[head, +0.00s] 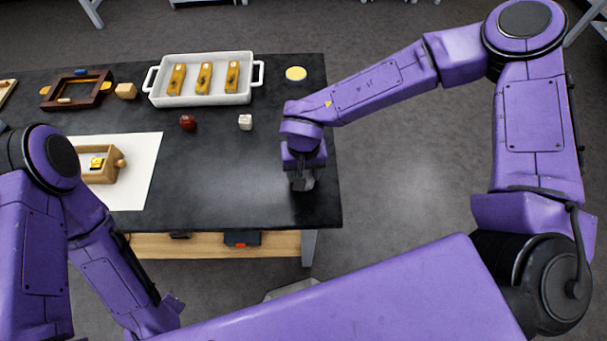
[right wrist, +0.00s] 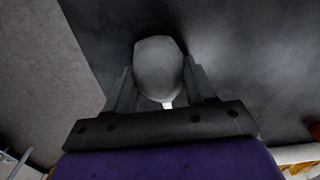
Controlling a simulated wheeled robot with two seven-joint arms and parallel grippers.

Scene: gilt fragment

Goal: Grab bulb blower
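The bulb blower, a smooth grey rounded bulb (right wrist: 158,68) with a small pale tip, shows in the right wrist view between the two fingers of my right gripper (right wrist: 160,80). The fingers lie close along both its sides; whether they press on it or leave a thin gap is not clear. In the head view my right gripper (head: 302,181) points down at the right front part of the black table (head: 235,185), with the grey bulb mostly hidden by it. My left arm comes in at the lower left; its gripper does not show.
A white tray (head: 203,100) with several golden bars stands at the back. The table's centre is clear.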

